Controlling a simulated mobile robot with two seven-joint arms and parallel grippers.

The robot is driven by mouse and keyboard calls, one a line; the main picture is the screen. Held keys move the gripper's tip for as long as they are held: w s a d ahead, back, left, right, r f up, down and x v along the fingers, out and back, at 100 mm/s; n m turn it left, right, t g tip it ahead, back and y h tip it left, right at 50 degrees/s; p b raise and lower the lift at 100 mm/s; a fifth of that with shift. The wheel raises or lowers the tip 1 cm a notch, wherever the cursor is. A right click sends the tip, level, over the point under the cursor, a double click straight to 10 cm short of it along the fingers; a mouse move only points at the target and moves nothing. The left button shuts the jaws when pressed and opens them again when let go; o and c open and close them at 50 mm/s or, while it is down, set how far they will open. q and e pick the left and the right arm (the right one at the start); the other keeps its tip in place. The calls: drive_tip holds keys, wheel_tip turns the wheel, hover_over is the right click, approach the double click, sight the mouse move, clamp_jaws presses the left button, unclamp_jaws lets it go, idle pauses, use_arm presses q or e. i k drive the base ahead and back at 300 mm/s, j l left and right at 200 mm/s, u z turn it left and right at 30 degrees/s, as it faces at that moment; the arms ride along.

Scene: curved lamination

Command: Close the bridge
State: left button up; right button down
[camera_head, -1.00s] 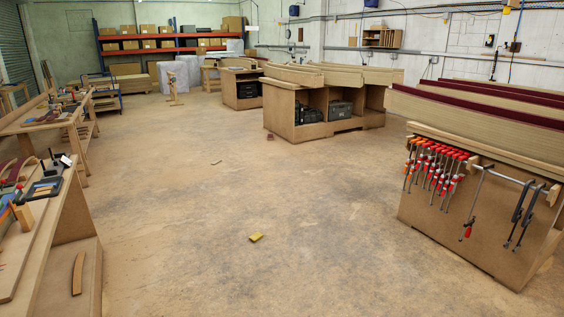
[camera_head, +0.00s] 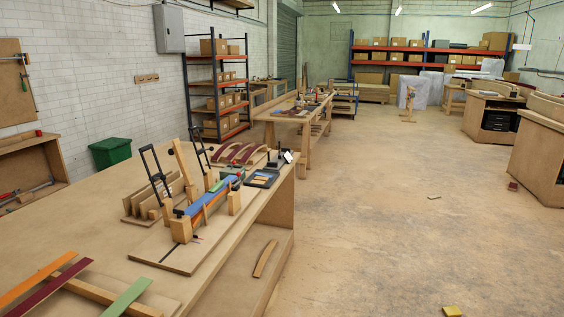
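A jig stands on the long workbench at the left, on a flat wooden base board (camera_head: 176,258). A long blue strip (camera_head: 212,196) lies along it between wooden blocks (camera_head: 181,230). A wooden bar (camera_head: 184,166) stands up at a tilt behind the strip. Two black frame-like handles, a nearer one (camera_head: 156,175) and a farther one (camera_head: 198,149), also stand raised at a tilt. I cannot tell for sure which part is the bridge; the raised parts look open. Neither of my grippers is in view.
The workbench (camera_head: 100,225) carries orange (camera_head: 37,279), dark red (camera_head: 50,287) and green (camera_head: 127,299) strips in front, and dark red curved pieces (camera_head: 240,153) behind. A green bin (camera_head: 110,152) stands beyond it. The floor to the right is open, with a small yellow object (camera_head: 452,311).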

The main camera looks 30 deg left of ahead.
sight(176, 149)
drive_tip(key=i+u, duration=0.45)
drive_tip(key=i, duration=0.9)
drive_tip(key=i+u, duration=0.2)
drive_tip(key=i, duration=0.45)
drive_tip(key=i+l+u, duration=0.15)
drive_tip(key=i, duration=0.55)
drive_tip(key=i+j+z, duration=0.15)
drive_tip(key=i+z, duration=0.2)
drive_tip(key=i, duration=0.3)
drive_tip(key=z, duration=7.7)
